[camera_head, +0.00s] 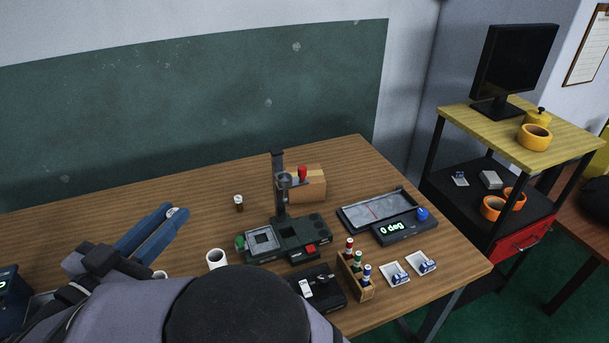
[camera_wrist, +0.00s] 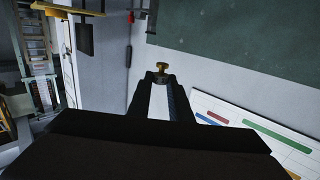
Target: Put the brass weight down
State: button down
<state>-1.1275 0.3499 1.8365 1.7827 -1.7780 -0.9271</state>
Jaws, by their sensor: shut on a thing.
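In the wrist view, the brass weight (camera_wrist: 162,67) is a small knobbed brass piece at the tips of my gripper (camera_wrist: 161,77). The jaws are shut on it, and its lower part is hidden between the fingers. In the head view, my gripper (camera_head: 174,212) is at the left, raised over the left part of the wooden table (camera_head: 120,210). A small pale spot shows between its blue fingertips, too small to make out clearly.
A dark device with a column (camera_head: 286,235) stands mid-table, with a cardboard box (camera_head: 312,186) behind it. A scale reading "0 deg" (camera_head: 393,231) adjoins a grey tray (camera_head: 352,222). A white cup (camera_head: 216,259) and small brown bottle (camera_head: 239,206) stand nearby. Back-left table is clear.

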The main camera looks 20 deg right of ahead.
jog(key=w+d+r+n+t+y, duration=0.1)
jog(key=w+d+r+n+y, duration=0.2)
jog(key=w, duration=0.6)
jog(key=w+d+r+n+t+y, duration=0.1)
jog(key=w+d+r+t+y, duration=0.2)
jog(key=w, duration=0.6)
jog(key=w+d+r+n+y, duration=0.1)
jog(key=w+r+n+y, duration=0.15)
jog(key=w+r, duration=0.45)
jog(key=b, duration=0.2)
send_over(311, 170)
notch_tip(311, 170, down, 24)
jog(key=f, duration=0.1)
jog(key=shift+n+y, duration=0.25)
jog(key=shift+y, duration=0.2)
jog(key=shift+f+p, duration=0.75)
jog(key=shift+f, duration=4.3)
jog(key=shift+f, duration=0.25)
